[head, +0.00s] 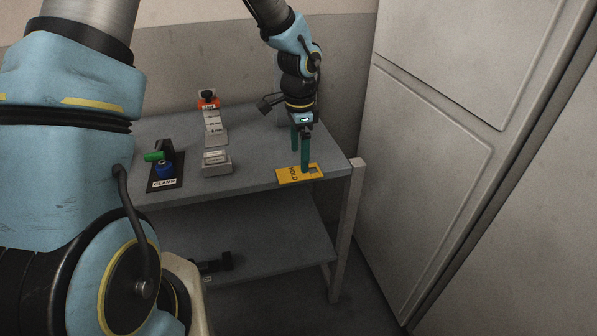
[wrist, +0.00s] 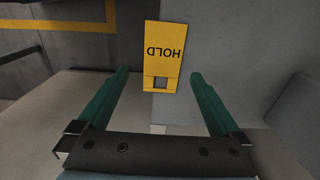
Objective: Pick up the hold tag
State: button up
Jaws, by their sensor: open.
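The hold tag (head: 288,175) is a flat yellow card marked HOLD, with a square hole near one end. It lies on the grey table top (head: 254,146) at its front edge near the right corner. In the wrist view my gripper (wrist: 158,74) is open, with nothing between the fingers. I cannot tell the exact height of the fingertips above the tag.
A dark object (head: 218,263) lies on the lower shelf. A large pale cabinet (head: 440,120) rises on the right.

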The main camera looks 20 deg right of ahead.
aim_at(298, 173)
jog(key=shift+w+a+f+p, duration=0.1)
jog(key=shift+f+p, duration=0.25)
jog(key=shift+f, duration=0.8)
jog(key=shift+w+a+f+p, duration=0.1)
jog(key=shift+f+p, duration=0.25)
jog(key=shift+f, duration=0.75)
jog(key=shift+c, duration=0.2)
jog(key=c, duration=1.2)
